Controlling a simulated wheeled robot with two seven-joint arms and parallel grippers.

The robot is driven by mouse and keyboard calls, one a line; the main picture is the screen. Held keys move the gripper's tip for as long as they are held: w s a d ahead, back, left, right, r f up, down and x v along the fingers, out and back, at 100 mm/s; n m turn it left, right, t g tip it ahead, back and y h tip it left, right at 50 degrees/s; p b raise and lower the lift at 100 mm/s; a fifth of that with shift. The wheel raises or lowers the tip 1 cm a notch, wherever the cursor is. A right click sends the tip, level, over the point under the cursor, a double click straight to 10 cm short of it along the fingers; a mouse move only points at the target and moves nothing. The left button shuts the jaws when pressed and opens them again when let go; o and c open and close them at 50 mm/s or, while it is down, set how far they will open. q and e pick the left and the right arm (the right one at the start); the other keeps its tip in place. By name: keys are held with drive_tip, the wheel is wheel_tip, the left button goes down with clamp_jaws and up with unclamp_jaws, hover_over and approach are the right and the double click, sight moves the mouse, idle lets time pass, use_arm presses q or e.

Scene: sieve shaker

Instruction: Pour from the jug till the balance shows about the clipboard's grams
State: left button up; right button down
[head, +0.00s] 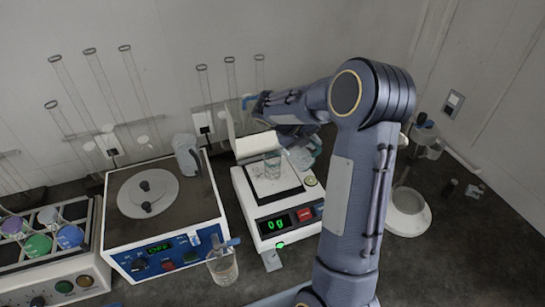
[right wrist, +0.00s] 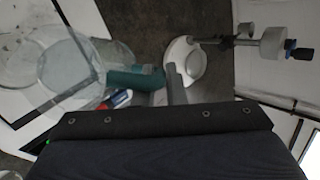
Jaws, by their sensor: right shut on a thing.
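The white balance (head: 262,228) stands mid-bench, and its green display reads 0 g. A clear beaker (head: 272,168) stands on its pan. My right gripper (head: 316,142) is beside the pan, partly hidden by my arm. In the right wrist view the right gripper (right wrist: 166,88) is shut on the teal handle of the clear jug (right wrist: 65,68). The jug (head: 300,158) is just right of the beaker in the head view; its contents and tilt are hard to tell. I cannot clearly make out a clipboard or its figure. My left gripper is out of view.
Another clear vessel (head: 223,266) is in front. A round-based stand (head: 408,212) is at right. Tall glass tubes line the wall.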

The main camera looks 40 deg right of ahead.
drive_tip(key=shift+w+a+r+g+h, duration=0.3)
drive_tip(key=shift+r+g, duration=0.1)
drive_tip(key=shift+r, duration=0.1)
idle(0.8)
drive_tip(key=shift+w+a+n+h, duration=0.1)
drive_tip(key=shift+w+n+h, duration=0.05)
drive_tip(key=shift+n+h, duration=0.2)
idle(1.8)
